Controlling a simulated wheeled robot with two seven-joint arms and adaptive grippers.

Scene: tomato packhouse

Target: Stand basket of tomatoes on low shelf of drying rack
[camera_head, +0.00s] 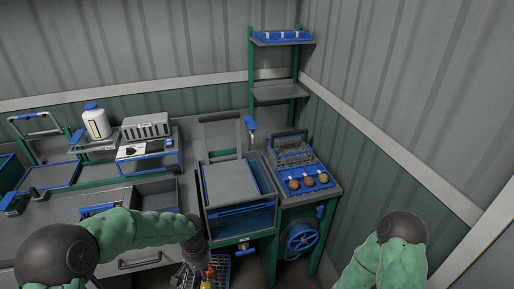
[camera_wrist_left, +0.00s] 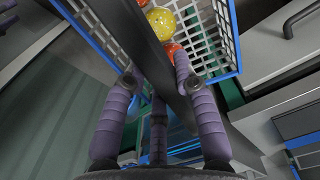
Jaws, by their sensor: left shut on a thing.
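The basket (camera_head: 222,268) is at the bottom edge of the head view, partly cut off, with yellow and red tomatoes (camera_head: 208,279) in it. In the left wrist view the basket (camera_wrist_left: 232,35) has pale mesh walls and blue edges, and a yellow tomato (camera_wrist_left: 161,22) shows. My left gripper (camera_wrist_left: 160,82) is shut on the basket's dark handle bar (camera_wrist_left: 143,35). A green-posted rack (camera_head: 251,65) stands at the back right, with a bare grey lower shelf (camera_head: 280,92) and an upper shelf. My right gripper is outside both views; only its arm shows.
A bench (camera_head: 55,230) with equipment fills the left. Walls close the back and right.

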